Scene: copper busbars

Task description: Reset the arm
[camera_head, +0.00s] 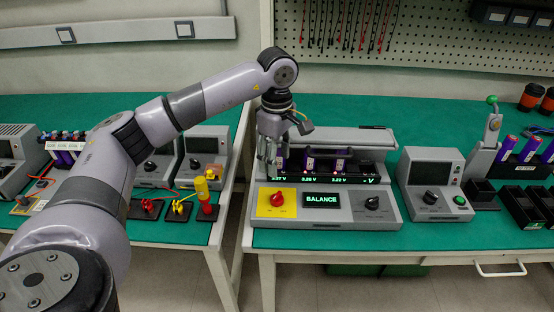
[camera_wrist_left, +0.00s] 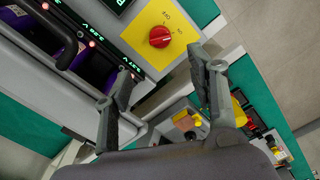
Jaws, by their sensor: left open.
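My left arm reaches in from the left in the head view. Its gripper (camera_head: 270,152) hangs fingers down at the left end of the balancing machine (camera_head: 330,208), which has purple cells (camera_head: 309,163) in its top. In the left wrist view the gripper's two fingers (camera_wrist_left: 164,85) are spread with nothing between them. The machine's yellow panel with a red knob (camera_wrist_left: 160,37) lies just beyond the fingertips. Cells in dark slots (camera_wrist_left: 65,45) show at the upper left there. Whether the gripper touches the machine cannot be told. My right gripper is not in view.
A grey tester (camera_head: 433,185) stands right of the machine, beside black trays (camera_head: 520,208) and a lever press (camera_head: 487,150). A gap separates this bench from the left bench, which holds meters (camera_head: 206,150) and yellow and red connectors (camera_head: 203,190). Green mat is bare behind the tester.

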